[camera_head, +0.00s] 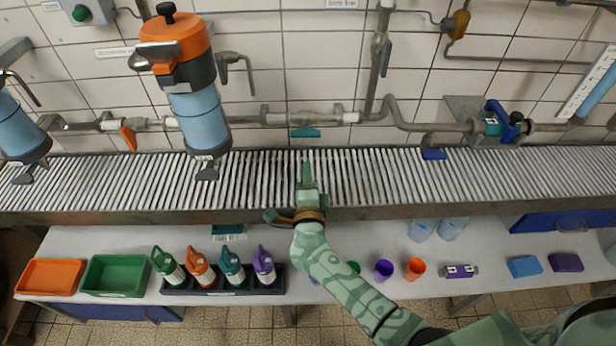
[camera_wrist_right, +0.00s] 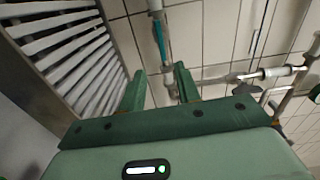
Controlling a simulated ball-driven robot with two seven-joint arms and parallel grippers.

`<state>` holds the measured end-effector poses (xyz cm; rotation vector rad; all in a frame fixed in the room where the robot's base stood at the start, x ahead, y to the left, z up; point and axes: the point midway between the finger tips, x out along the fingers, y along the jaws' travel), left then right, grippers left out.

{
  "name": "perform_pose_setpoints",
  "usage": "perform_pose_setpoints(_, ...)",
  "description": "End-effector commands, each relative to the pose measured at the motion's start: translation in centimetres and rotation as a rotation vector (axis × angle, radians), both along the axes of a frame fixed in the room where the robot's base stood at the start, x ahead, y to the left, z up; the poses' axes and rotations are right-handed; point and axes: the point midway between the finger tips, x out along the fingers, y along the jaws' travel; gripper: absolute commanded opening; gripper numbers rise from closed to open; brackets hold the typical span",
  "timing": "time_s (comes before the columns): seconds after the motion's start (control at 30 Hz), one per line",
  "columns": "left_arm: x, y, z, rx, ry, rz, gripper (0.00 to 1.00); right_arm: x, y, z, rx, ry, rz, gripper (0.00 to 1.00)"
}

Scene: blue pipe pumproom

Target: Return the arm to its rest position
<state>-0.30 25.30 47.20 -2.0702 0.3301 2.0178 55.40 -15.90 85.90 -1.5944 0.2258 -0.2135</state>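My right arm, green with a pale pattern, comes in from the lower right of the head view. Its right gripper (camera_head: 306,172) is over the slatted metal rack (camera_head: 400,178) and points toward the tiled wall. In the right wrist view the two green fingers of the right gripper (camera_wrist_right: 160,88) stand apart with nothing between them. The slats also show at the left of that view (camera_wrist_right: 75,55), with wall pipes ahead. My left arm and gripper are not in view.
An orange and blue canister (camera_head: 198,95) hangs left of the gripper. Pipes (camera_head: 400,117) run along the wall. Below the rack, the bench (camera_head: 110,240) holds an orange tray (camera_head: 50,278), a green tray (camera_head: 117,275), several bottles in a black holder (camera_head: 222,290), cups (camera_head: 383,269) and sponges (camera_head: 524,266).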

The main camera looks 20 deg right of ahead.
Motion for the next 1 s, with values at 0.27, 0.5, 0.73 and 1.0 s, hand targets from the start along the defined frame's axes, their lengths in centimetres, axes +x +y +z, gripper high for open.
perform_pose_setpoints(0.27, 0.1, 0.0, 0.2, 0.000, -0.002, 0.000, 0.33, -1.1, 0.4, 0.0, 0.000, 0.000, 0.001, 0.33)
perform_pose_setpoints(0.5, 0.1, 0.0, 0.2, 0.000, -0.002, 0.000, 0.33, -1.1, 0.4, 0.0, 0.000, 0.000, 0.001, 0.33)
perform_pose_setpoints(0.73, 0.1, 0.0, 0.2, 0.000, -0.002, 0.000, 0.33, -1.2, 0.7, 0.3, -0.032, -0.003, 0.035, 0.33)
perform_pose_setpoints(1.0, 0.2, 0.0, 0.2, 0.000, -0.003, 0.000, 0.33, -6.6, 6.0, 2.8, -0.643, 0.025, 0.511, 0.33)
